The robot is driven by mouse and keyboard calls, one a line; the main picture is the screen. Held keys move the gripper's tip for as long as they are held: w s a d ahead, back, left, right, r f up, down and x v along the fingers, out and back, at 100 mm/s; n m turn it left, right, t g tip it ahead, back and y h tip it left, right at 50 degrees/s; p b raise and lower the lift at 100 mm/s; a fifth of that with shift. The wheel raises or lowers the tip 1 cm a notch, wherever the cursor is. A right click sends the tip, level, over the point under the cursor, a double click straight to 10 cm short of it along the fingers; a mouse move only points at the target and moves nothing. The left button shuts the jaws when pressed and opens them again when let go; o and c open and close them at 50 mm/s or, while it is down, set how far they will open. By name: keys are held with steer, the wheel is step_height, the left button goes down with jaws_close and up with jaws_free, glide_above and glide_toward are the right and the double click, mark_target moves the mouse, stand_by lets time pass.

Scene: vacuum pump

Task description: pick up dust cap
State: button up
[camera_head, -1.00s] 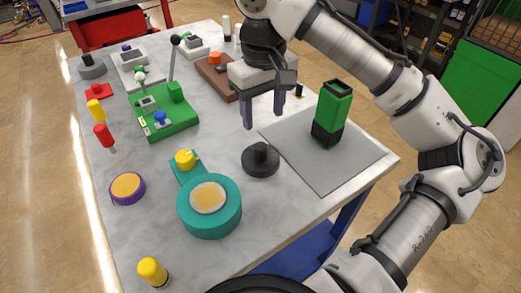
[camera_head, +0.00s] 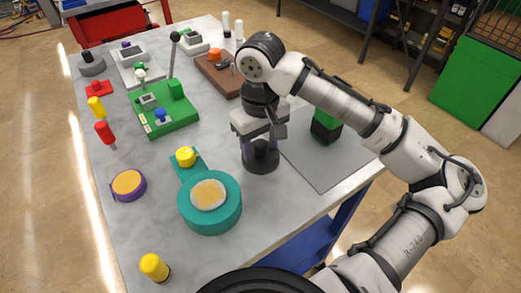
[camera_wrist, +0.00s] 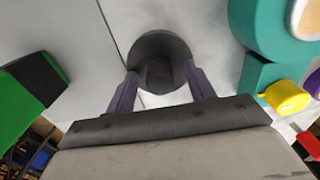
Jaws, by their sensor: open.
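The dust cap, seemingly the dark grey round disc with a raised grip (camera_head: 262,163), lies on the light grey tabletop to the right of the teal round body. In the wrist view the dust cap (camera_wrist: 158,43) is straight ahead, with its raised grip between the fingers. My gripper (camera_head: 261,150) is open and low over the cap. In the wrist view the two purple-grey fingers of my gripper (camera_wrist: 160,72) reach the cap's left and right sides. I cannot tell whether they touch it. My wrist partly hides the cap in the head view.
The teal body (camera_head: 225,220) with a yellow knob (camera_head: 186,156) stands close on the left. A green and black block (camera_head: 325,127) stands on a grey mat (camera_head: 318,167) to the right, partly behind my arm. A green fixture with a lever (camera_head: 170,120) stands farther back.

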steer(key=c, duration=1)
steer(key=shift+c, duration=0.2)
steer(key=shift+r, duration=0.15)
